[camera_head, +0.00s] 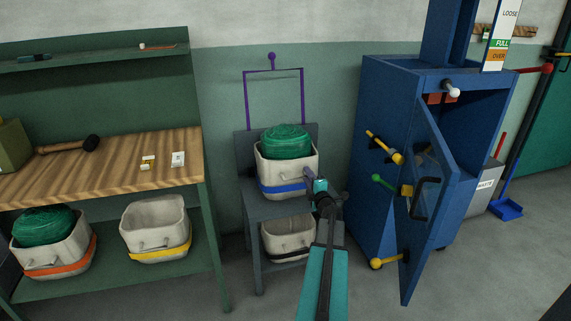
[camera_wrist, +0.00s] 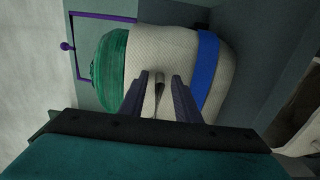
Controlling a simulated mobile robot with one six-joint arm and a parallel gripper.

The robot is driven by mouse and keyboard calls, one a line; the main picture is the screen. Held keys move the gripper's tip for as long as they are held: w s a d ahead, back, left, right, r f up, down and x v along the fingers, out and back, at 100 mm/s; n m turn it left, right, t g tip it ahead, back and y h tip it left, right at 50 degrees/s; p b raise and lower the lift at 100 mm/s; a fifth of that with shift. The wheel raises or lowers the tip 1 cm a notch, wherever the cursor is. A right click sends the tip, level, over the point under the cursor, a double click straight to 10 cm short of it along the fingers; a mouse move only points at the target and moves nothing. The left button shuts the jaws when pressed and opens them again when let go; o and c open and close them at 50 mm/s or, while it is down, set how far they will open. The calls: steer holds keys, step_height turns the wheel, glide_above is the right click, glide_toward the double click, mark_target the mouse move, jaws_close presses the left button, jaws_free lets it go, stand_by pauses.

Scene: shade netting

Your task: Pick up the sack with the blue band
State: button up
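The sack with the blue band (camera_head: 272,178) is pale canvas with green netting (camera_head: 287,139) bulging from its top. It stands upright on the upper shelf of a grey stand. In the wrist view the sack (camera_wrist: 185,55) lies sideways, its blue band (camera_wrist: 207,75) to the right. My gripper (camera_head: 314,180) is at the sack's front right side. In the wrist view my gripper (camera_wrist: 160,82) has its two fingers apart, with the sack's small handle (camera_wrist: 159,95) between them. I cannot tell whether either finger touches it.
Below on the stand (camera_head: 258,206) is a sack with a dark band (camera_head: 287,254). On the left, a bench (camera_head: 115,160) holds orange-banded (camera_head: 58,270) and yellow-banded (camera_head: 158,254) sacks on its lower shelf. A blue cabinet (camera_head: 385,215) with an open door (camera_head: 428,240) stands close on the right.

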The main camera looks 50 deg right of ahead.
stand_by(0.5)
jaws_close()
stand_by(1.1)
steer(key=shift+r, duration=0.2)
steer(key=shift+r+p, duration=1.3)
steer(key=shift+r, duration=0.1)
stand_by(0.4)
